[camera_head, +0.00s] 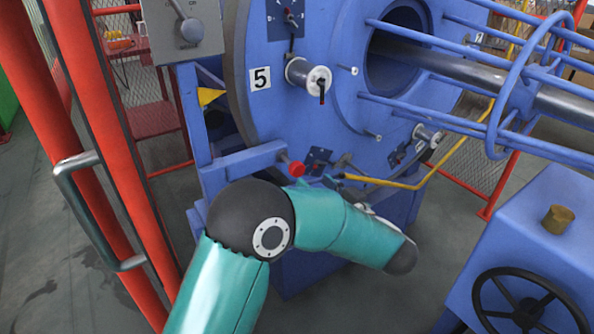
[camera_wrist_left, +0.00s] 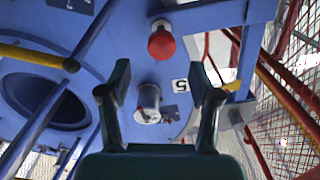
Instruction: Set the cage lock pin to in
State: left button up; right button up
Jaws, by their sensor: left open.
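The cage lock pin (camera_head: 292,168) shows as a red knob on the end of the blue bracket, below the big blue disc. In the left wrist view the red knob (camera_wrist_left: 161,43) stands out from a light collar, near the top middle. I cannot tell whether the pin is in or out. My left gripper (camera_wrist_left: 160,76) is open and empty, its two dark teal fingers spread apart. The knob appears above the gap between the fingertips, apart from them. In the head view my left forearm hides most of this gripper. My right gripper is in neither view.
The disc carries a spool (camera_head: 304,75) beside a number 5 plate (camera_head: 260,78). Blue cage bars and a yellow bent rod (camera_head: 420,180) lie to the right. A grey switch box (camera_head: 185,30) is at upper left. A blue cabinet with a black handwheel (camera_head: 525,305) stands at lower right.

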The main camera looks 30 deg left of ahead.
aim_at(301, 171)
pick_arm(q)
jog(key=x, duration=0.7)
jog(key=shift+a+b, duration=0.2)
jog(key=shift+b, duration=0.15)
jog(key=shift+c, duration=0.2)
grip_shut()
